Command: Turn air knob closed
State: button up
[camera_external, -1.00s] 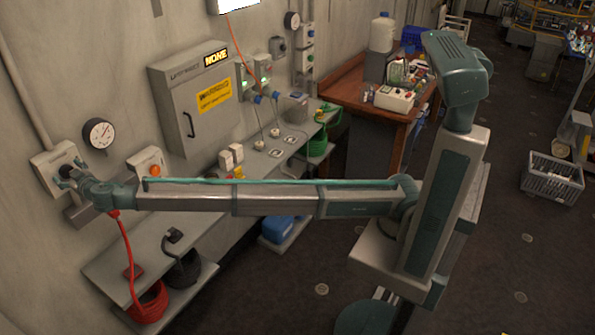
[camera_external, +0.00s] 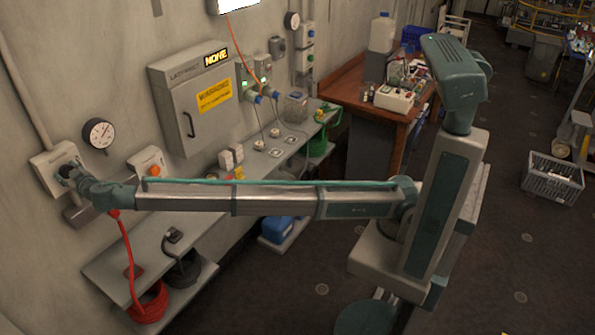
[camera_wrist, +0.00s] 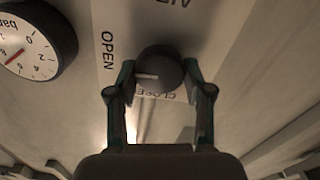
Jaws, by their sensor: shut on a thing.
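The air knob (camera_wrist: 160,66) is a round dark knob on a pale wall plate (camera_wrist: 205,22). OPEN is printed to its left and CLOSE, partly covered, at its lower edge in the wrist view. A pale mark on the knob points left, between the two words. My gripper (camera_wrist: 160,74) is shut on the knob, one finger on each side. In the external view my gripper (camera_external: 73,174) is at the wall plate (camera_external: 48,168) at far left and hides part of the knob.
A round pressure gauge (camera_wrist: 32,44) is beside the plate; it also shows in the external view (camera_external: 99,134). An orange button box (camera_external: 150,163) is to the right. A grey cabinet (camera_external: 185,100) is farther along the wall.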

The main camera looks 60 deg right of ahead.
jog(key=n+b, duration=0.2)
jog(key=b, duration=0.1)
jog(key=n+b, duration=0.5)
jog(key=b, duration=0.2)
jog(key=shift+a+f+n, duration=0.1)
jog(key=shift+f+n, duration=0.15)
jog(key=shift+n, duration=0.15)
jog(key=n+b, duration=0.1)
jog(key=n, duration=0.3)
jog(key=shift+n+b, duration=0.3)
jog(key=shift+b, duration=0.1)
jog(key=n, duration=0.4)
jog(key=shift+n, duration=0.4)
jog(key=o, duration=1.2)
jog(key=shift+c, duration=0.2)
